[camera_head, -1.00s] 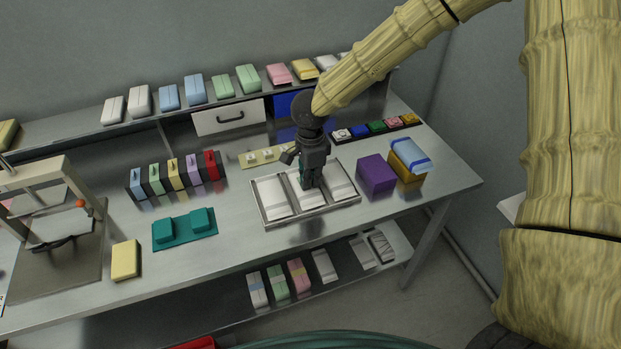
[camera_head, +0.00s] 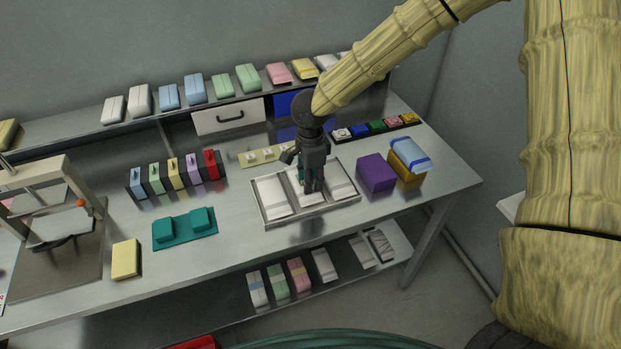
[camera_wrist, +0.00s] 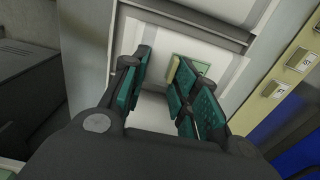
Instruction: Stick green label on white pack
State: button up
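Several white packs lie side by side in a metal tray (camera_head: 270,221) in the middle of the bench; the left one (camera_head: 272,193) and right one (camera_head: 340,181) show clearly. My gripper (camera_head: 313,189) points down at the middle white pack (camera_head: 310,199) and hides part of it. In the wrist view, my gripper (camera_wrist: 160,90) has its teal-padded fingers apart, with white pack surface between them. A green label (camera_wrist: 200,66) shows just beyond the right finger, over white, partly hidden by that finger. A small yellow-green piece (camera_wrist: 173,70) stands beside it.
A yellow strip with white pieces (camera_head: 262,157) lies behind the tray. A purple box (camera_head: 376,174) and an orange box with a blue pack (camera_head: 408,160) stand to the right. Teal blocks (camera_head: 185,228) and a yellow block (camera_head: 125,260) lie to the left.

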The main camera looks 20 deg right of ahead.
notch_tip(320, 180, up, 12)
dwell(0.7)
jog(key=shift+f, duration=0.1)
dwell(0.3)
